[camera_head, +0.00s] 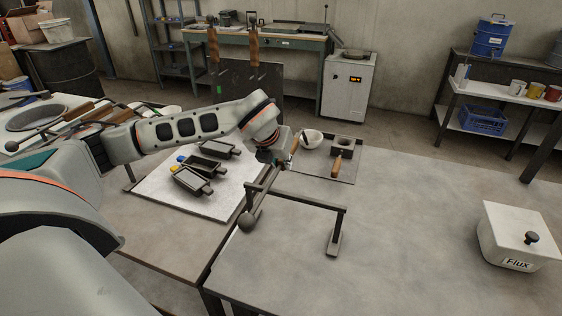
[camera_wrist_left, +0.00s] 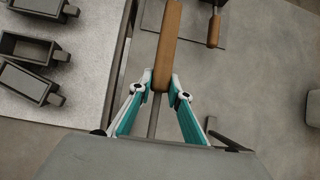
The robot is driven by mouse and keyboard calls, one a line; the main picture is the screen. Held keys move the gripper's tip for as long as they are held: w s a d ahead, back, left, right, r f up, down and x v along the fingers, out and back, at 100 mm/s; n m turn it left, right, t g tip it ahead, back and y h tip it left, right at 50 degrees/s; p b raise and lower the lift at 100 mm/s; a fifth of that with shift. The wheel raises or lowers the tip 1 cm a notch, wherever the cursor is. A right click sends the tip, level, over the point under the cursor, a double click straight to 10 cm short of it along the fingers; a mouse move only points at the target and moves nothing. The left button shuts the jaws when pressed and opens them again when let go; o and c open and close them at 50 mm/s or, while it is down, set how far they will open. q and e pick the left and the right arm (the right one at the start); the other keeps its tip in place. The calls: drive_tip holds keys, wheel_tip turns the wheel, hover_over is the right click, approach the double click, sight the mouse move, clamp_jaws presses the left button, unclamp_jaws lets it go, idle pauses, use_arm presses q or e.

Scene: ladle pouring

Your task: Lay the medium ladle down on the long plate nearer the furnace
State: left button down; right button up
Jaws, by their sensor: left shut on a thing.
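My left gripper (camera_head: 285,160) is shut on a ladle. Its wooden handle (camera_wrist_left: 168,40) rises between the fingertips in the left wrist view, and the handle also shows in the head view (camera_head: 296,145). The ladle's dark rod runs down to a round dark bowl (camera_head: 249,222) beside the left end of a dark metal rack (camera_head: 310,203). I cannot tell whether the ladle touches the rack. A dark plate (camera_head: 346,178) behind the gripper bears a white bowl, a small block and a wooden-handled tool. I cannot tell which plate is the long one nearer the furnace. My right gripper is out of view.
A pale board (camera_head: 160,200) with several dark moulds (camera_head: 192,181) lies left of the gripper. Wooden-handled tools (camera_head: 80,110) lie at the far left by a round opening. A white Flux box (camera_head: 518,236) stands at the right. The tabletop between rack and box is clear.

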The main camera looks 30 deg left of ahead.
use_arm(q)
drive_tip(key=shift+f, duration=0.1)
drive_tip(key=c, duration=1.8)
unclamp_jaws()
drive_tip(key=shift+s+f, duration=0.1)
drive_tip(key=shift+f, duration=0.1)
drive_tip(key=shift+r, duration=0.1)
drive_tip(key=w+p+v, duration=0.1)
drive_tip(key=v, duration=0.5)
drive_tip(key=w+r+p+v, duration=0.1)
drive_tip(key=p+v, duration=0.1)
drive_tip(key=v, duration=0.4)
drive_tip(key=w+r+p+v, duration=0.1)
drive_tip(key=p+v, duration=0.1)
drive_tip(key=v, duration=0.4)
drive_tip(key=shift+w+a, duration=0.15)
drive_tip(key=shift+a, duration=0.25)
